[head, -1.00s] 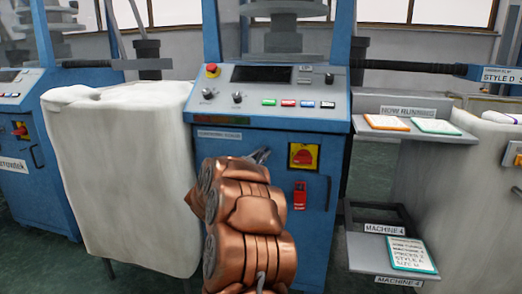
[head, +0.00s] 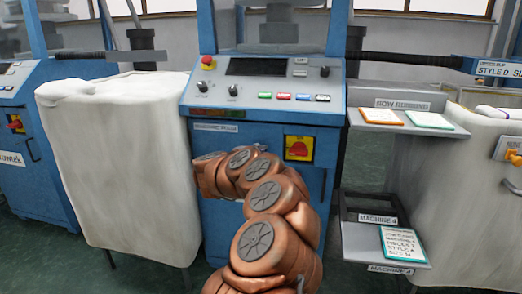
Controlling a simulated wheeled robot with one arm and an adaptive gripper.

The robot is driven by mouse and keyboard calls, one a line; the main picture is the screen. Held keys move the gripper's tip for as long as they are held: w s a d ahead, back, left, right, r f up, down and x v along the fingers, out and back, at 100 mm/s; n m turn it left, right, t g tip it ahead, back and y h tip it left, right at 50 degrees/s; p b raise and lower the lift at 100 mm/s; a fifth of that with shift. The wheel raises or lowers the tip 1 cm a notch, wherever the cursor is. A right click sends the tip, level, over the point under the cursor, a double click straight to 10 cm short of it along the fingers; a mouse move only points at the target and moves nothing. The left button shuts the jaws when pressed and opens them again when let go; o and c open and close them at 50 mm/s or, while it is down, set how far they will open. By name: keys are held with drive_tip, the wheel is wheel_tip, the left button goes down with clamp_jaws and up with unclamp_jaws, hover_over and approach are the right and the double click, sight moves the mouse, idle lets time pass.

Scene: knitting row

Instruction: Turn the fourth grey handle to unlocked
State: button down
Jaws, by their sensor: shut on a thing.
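The blue machine (head: 225,135) stands straight ahead, with a sloped grey control panel (head: 270,90). Its front has a yellow plate with a red rotary switch (head: 299,148) and a dark upright door pull (head: 323,188). I cannot make out a grey handle to turn; my copper arm covers much of the cabinet front. The arm rises from the bottom and bends left at the cabinet. My gripper is hidden behind the arm links, so its jaws and anything in them do not show.
A white-covered bin (head: 120,165) stands close on the left, with another blue machine (head: 40,130) beyond it. On the right, a grey upper shelf (head: 450,133) holds cards, and a lower shelf (head: 350,240) is labelled Machine 4. Green floor shows between them.

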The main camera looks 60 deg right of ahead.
drive_tip(key=shift+f+m+y, duration=0.2)
drive_tip(key=shift+m+y, duration=0.1)
drive_tip(key=shift+m, duration=0.3)
drive_tip(key=c, duration=1.2)
unclamp_jaws()
drive_tip(key=shift+a+r, duration=0.1)
drive_tip(key=a+r, duration=0.2)
drive_tip(key=a, duration=0.9)
drive_tip(key=shift+w+a, duration=0.25)
drive_tip(key=shift+a, duration=0.1)
